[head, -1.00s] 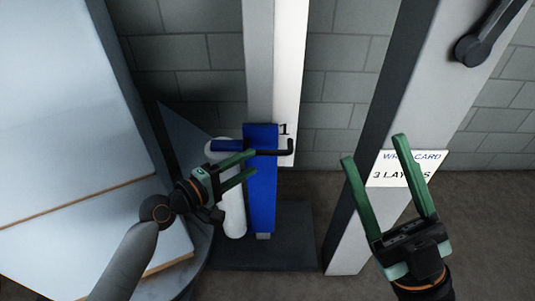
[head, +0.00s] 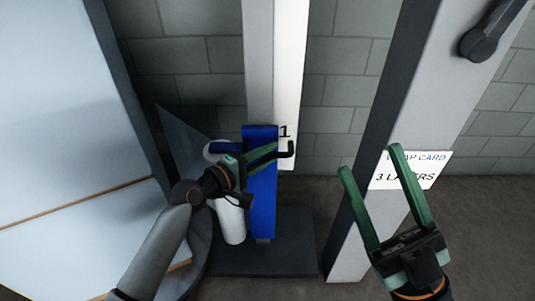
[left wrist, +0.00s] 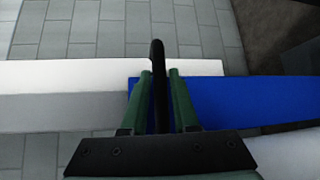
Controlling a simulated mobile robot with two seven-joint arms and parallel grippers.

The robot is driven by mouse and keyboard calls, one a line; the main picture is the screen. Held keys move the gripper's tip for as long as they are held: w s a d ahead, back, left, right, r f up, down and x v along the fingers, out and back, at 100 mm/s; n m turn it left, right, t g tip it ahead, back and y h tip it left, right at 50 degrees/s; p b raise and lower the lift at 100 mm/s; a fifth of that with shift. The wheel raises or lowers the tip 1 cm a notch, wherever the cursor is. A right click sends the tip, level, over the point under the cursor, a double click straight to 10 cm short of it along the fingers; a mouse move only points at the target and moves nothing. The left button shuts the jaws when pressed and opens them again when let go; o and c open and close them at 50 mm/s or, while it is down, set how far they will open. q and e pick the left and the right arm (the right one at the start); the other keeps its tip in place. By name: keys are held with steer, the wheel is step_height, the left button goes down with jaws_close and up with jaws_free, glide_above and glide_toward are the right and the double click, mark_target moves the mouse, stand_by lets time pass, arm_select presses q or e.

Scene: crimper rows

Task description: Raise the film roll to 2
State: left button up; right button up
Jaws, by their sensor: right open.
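The film roll (head: 231,222) is a white upright cylinder on the left of a blue carriage (head: 262,205) on the mast, partly hidden by my left arm. A black handle (head: 290,149) sticks out at the carriage's top right, beside the mark 1 (head: 285,131). My left gripper (head: 276,152) is in front of the carriage with its fingers near the handle. In the left wrist view a black bar (left wrist: 158,85) stands between the fingers of the left gripper (left wrist: 159,74); whether both fingers press on it I cannot tell. My right gripper (head: 368,160) is open and empty.
A grey post with a card (head: 420,170) reading 3 LAYERS and a dark crank (head: 480,42) stands at the right. A pale wrapped load (head: 60,120) fills the left. A dark base plate (head: 285,250) lies under the mast.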

arm_select(q)
jaws_close()
stand_by(1.0)
